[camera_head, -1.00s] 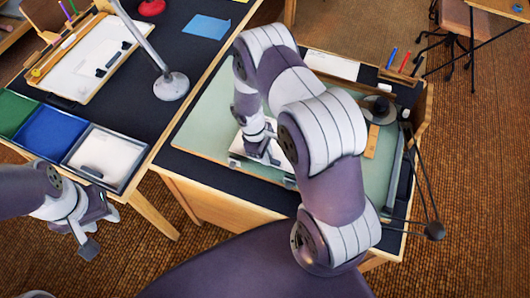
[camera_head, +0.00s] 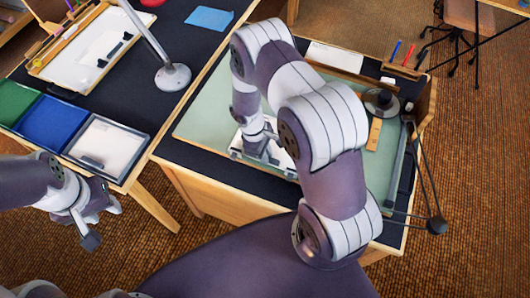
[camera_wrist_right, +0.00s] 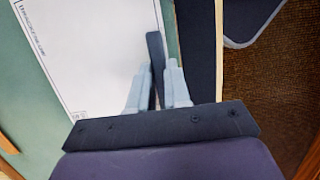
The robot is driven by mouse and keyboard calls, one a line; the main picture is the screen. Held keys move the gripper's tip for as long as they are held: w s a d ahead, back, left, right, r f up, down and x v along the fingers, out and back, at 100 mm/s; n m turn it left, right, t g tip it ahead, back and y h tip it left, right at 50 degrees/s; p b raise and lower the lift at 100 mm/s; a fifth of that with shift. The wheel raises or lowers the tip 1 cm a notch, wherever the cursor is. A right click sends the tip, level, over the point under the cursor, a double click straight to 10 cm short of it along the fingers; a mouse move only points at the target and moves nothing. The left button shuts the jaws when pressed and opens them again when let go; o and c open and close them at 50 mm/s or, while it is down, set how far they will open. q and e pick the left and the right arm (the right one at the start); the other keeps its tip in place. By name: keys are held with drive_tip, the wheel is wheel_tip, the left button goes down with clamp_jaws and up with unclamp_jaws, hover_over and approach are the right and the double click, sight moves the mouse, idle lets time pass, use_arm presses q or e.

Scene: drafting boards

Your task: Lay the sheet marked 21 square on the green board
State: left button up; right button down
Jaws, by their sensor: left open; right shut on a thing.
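The green board (camera_head: 215,110) lies on the right-hand desk, partly hidden by my right arm. A white sheet (camera_head: 281,158) is over its near part. In the right wrist view, the sheet (camera_wrist_right: 90,50) shows small print along its left edge and a tiny mark near its lower corner, too small to read as a number. A green strip shows beside its right edge. My right gripper (camera_wrist_right: 158,75) is shut on a dark bar (camera_wrist_right: 154,45) over that side of the sheet. Whether the sheet touches the board is unclear. My left gripper (camera_head: 103,220) is open and empty, off the desks.
Green, blue and grey trays stand left, the grey one (camera_head: 141,142) holding white paper. A lamp base (camera_head: 173,77), a blue sheet (camera_head: 209,18) and another drawing board are on the left desk. A wooden ruler (camera_head: 374,134) and a round black object (camera_head: 381,103) are on the right.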

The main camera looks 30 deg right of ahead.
drive_tip(key=shift+f, duration=0.25)
drive_tip(key=c, duration=1)
unclamp_jaws()
drive_tip(key=b+v, duration=0.1)
drive_tip(key=v, duration=1.1)
drive_tip(key=shift+r+b, duration=0.35)
drive_tip(key=shift+b, duration=0.05)
drive_tip(key=shift+a, duration=0.1)
